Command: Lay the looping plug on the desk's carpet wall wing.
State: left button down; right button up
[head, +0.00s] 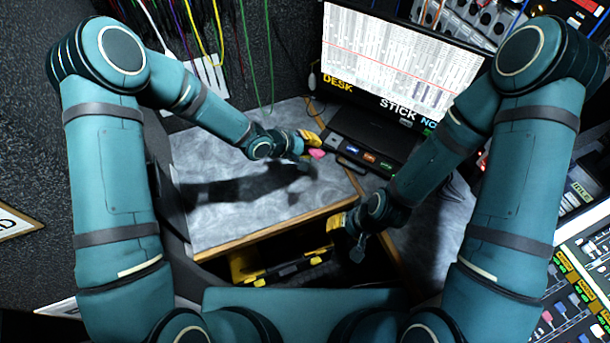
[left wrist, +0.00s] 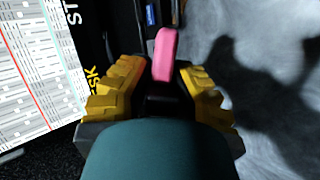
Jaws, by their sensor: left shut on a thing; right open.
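A pink plug (head: 317,154) is held in my left gripper (head: 311,144), above the grey desk top near the black console at its back. In the left wrist view the pink plug (left wrist: 165,52) sticks out between the yellow fingers of my left gripper (left wrist: 158,82). The desk's wing by the carpet wall (head: 225,205) is a grey mottled surface with a wooden front edge. It is bare apart from the arm's shadow. My right gripper (head: 345,234) is open and empty, over the front edge of the desk near its inner corner.
A large screen (head: 400,55) stands at the back, with a black button console (head: 365,150) before it. Coloured cables (head: 215,35) hang on the dark carpet wall (head: 285,30). A yellow and black case (head: 280,268) sits below the desk. Mixing panels (head: 580,290) line the right.

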aim_at(309, 174)
pick_arm(q)
jog(key=shift+f+b, duration=0.6)
jog(key=shift+f, duration=0.2)
notch_tip(309, 174, down, 7)
jog(key=b, duration=0.5)
jog(key=shift+b, duration=0.4)
jog(key=shift+f, duration=0.5)
jog(key=c, duration=1.2)
grip_release()
jog(key=shift+o, duration=0.2)
